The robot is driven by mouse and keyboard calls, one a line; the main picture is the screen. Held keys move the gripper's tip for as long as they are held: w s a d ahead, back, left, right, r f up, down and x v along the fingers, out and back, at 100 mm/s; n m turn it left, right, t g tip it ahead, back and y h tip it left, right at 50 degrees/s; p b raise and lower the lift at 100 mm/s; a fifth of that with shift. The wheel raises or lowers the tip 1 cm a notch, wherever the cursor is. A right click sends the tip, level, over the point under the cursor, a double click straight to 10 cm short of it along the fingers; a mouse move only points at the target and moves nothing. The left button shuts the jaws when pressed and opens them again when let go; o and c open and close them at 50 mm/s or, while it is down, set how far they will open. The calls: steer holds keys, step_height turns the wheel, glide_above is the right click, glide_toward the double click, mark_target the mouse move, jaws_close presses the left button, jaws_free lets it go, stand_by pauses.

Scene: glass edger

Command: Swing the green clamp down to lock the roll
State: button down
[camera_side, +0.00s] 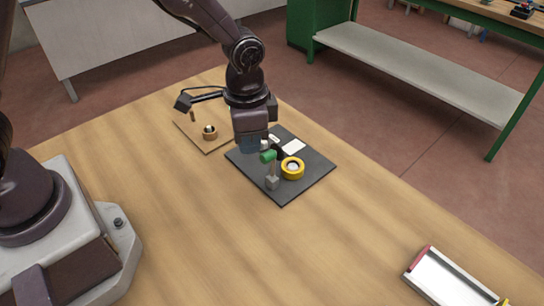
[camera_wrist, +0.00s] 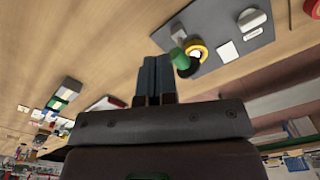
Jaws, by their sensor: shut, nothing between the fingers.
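The green clamp (camera_side: 268,156) stands raised at the top of a short lever above a small grey block, beside the yellow roll (camera_side: 292,168). Both are on a dark plate (camera_side: 312,180) on the table. In the wrist view the green clamp (camera_wrist: 178,57) partly overlaps the yellow roll (camera_wrist: 199,48). My gripper (camera_side: 249,147) is shut and empty, to the left of the clamp in the side view. Its blue fingers (camera_wrist: 153,62) point toward the plate, left of the clamp in the wrist view, and look apart from it. Part of the plate is hidden behind my gripper.
A white card (camera_side: 293,147) lies on the plate behind the roll. A metal channel with a red end (camera_side: 450,280) is at front right. The table's front middle is clear.

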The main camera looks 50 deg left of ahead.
mark_target(273, 150)
step_height(273, 150, down, 7)
stand_by(1.8)
steer(key=shift+w, duration=0.3)
steer(key=shift+w+r, duration=0.25)
steer(key=shift+w, duration=0.95)
steer(key=shift+w+r, duration=0.2)
steer(key=shift+w, duration=0.95)
steer(key=shift+r, duration=3.55)
